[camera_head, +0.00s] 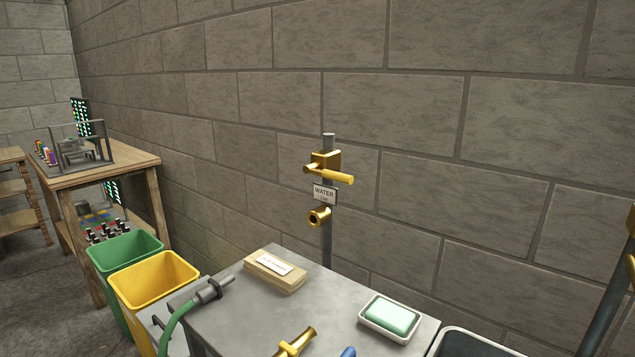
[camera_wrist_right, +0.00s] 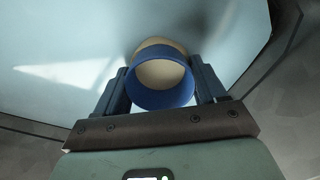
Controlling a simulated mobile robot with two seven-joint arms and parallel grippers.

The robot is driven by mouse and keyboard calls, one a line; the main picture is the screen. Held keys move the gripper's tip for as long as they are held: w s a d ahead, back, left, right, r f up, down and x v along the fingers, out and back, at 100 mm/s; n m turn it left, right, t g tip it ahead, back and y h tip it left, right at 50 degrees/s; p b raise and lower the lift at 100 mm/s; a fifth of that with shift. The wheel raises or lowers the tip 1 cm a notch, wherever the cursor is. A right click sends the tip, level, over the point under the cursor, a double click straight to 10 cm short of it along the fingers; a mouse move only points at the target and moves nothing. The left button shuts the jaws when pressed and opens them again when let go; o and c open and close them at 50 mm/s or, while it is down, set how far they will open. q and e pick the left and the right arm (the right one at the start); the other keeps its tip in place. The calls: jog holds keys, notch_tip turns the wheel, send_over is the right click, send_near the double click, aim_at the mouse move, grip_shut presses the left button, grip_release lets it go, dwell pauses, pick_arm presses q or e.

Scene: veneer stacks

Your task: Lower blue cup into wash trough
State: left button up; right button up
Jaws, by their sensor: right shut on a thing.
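The blue cup (camera_wrist_right: 160,101) shows in the right wrist view as a blue ring with a beige inside. My right gripper (camera_wrist_right: 162,80) is shut on it, with one dark blue finger on each side. Behind the cup is a broad, smooth, pale blue-grey surface (camera_wrist_right: 60,35) with a bright patch of light. I cannot tell whether this is the trough's inside, nor how far the cup is from it. In the head view, a dark basin with a pale rim (camera_head: 470,331) is cut off at the lower right; it may be the trough. Neither gripper shows in the head view.
A brass tap (camera_head: 325,165) stands behind. Green (camera_head: 122,249) and yellow (camera_head: 150,282) bins stand left.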

jog(key=shift+f+b, duration=0.55)
jog(key=shift+f, duration=0.35)
dwell(0.3)
jog(key=o, duration=1.1)
